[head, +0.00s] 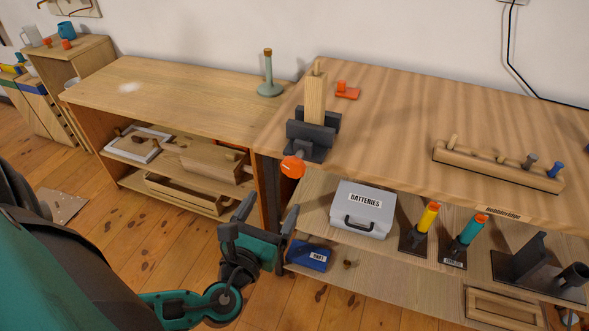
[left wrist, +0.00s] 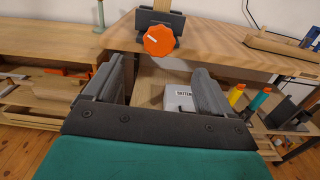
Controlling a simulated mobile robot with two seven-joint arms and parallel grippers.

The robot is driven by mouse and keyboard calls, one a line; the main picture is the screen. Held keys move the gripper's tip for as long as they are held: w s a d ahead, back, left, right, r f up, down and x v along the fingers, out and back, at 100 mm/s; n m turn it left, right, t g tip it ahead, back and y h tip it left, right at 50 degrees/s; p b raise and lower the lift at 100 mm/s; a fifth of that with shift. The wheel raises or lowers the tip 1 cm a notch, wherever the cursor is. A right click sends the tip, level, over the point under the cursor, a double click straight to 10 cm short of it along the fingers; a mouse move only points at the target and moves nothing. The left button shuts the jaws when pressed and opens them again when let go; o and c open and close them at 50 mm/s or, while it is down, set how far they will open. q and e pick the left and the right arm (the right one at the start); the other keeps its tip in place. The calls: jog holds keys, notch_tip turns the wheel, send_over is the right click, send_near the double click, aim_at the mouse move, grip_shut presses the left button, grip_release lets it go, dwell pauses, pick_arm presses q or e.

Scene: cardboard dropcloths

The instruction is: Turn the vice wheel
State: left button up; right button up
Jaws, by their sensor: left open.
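The orange vice wheel (head: 293,167) sits at the front of the dark grey vice (head: 312,134), at the left front corner of the right workbench. The vice holds an upright wooden block (head: 315,98). In the left wrist view the wheel (left wrist: 159,41) faces the camera, with a white mark on it, beyond and above the open fingers. My left gripper (head: 262,214) is open and empty, below and slightly left of the wheel, apart from it. Its fingers also show in the left wrist view (left wrist: 155,88). My right gripper is not in view.
The workbench top (head: 400,110) carries a peg rack (head: 495,167) and a small orange piece (head: 347,91). The shelf below holds a batteries box (head: 363,209), a blue box (head: 309,256) and tools in holders. A second bench (head: 190,95) stands left.

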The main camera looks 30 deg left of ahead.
aim_at(292, 170)
pick_arm(q)
jog(key=x, duration=1.2)
jog(key=shift+w, duration=0.3)
jog(key=shift+c, duration=0.4)
jog(key=c, duration=0.9)
